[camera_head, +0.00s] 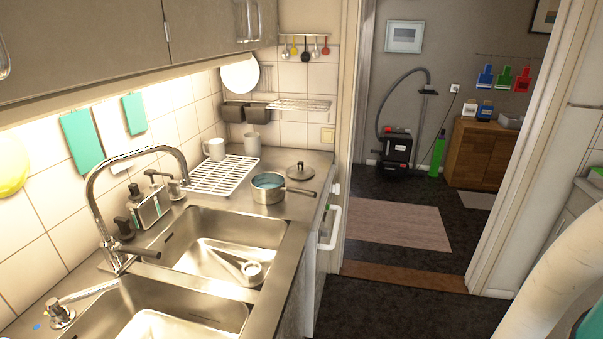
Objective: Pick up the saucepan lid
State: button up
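The saucepan lid (300,171) lies on the steel counter near its far right corner. It is a round, grey, metallic disc with a dark knob on top. The saucepan (267,187) stands just in front and to the left of it, uncovered, with teal contents or lining and a dark handle pointing right. The lid lies behind the saucepan's handle. My gripper is not in view. Part of my pale arm shows at the lower right edge.
A white wire rack (224,175) with mugs (214,149) stands left of the saucepan. Two steel sinks and a tall curved tap (139,154) fill the near counter. A wire shelf (300,104) hangs above the lid. Dark floor (385,309) is clear to the right.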

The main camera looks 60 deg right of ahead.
aim_at(300, 171)
jog(key=k+l+z, duration=0.1)
jog(key=z, duration=0.25)
jog(key=k+l+z, duration=0.1)
jog(key=z, duration=0.25)
jog(key=k+l+z, duration=0.1)
jog(key=z, duration=0.25)
